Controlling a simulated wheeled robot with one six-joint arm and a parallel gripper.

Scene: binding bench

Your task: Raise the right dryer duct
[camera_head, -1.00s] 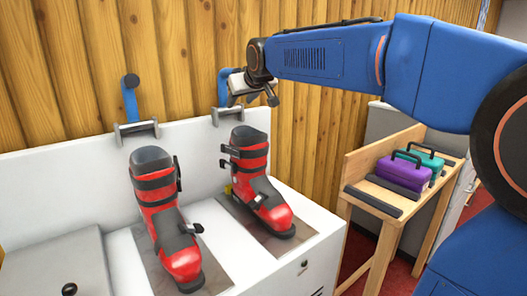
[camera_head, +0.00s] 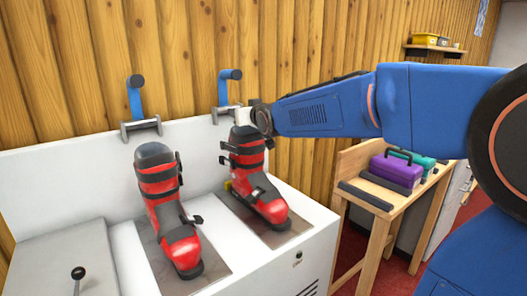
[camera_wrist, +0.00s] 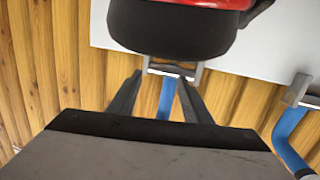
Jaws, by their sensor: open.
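The right dryer duct (camera_head: 224,92) is a blue arm with a dark cap, standing up from a grey bracket (camera_head: 226,112) behind the right red boot (camera_head: 256,180). A like left duct (camera_head: 134,102) stands up behind the left red boot (camera_head: 166,205). My gripper (camera_head: 242,118) is just right of the right duct's bracket, above the right boot's top. In the wrist view my gripper (camera_wrist: 158,95) is open and empty, and the blue right duct (camera_wrist: 167,98) shows between its fingers. I cannot tell its depth. The left duct (camera_wrist: 290,135) shows at the right.
The right boot's dark top (camera_wrist: 170,30) is close in the wrist view. Both boots stand on a white dryer cabinet (camera_head: 125,262). A black-knobbed lever (camera_head: 77,274) is at lower left. A wooden bench (camera_head: 352,165) with purple (camera_head: 396,172) and teal cases stands right.

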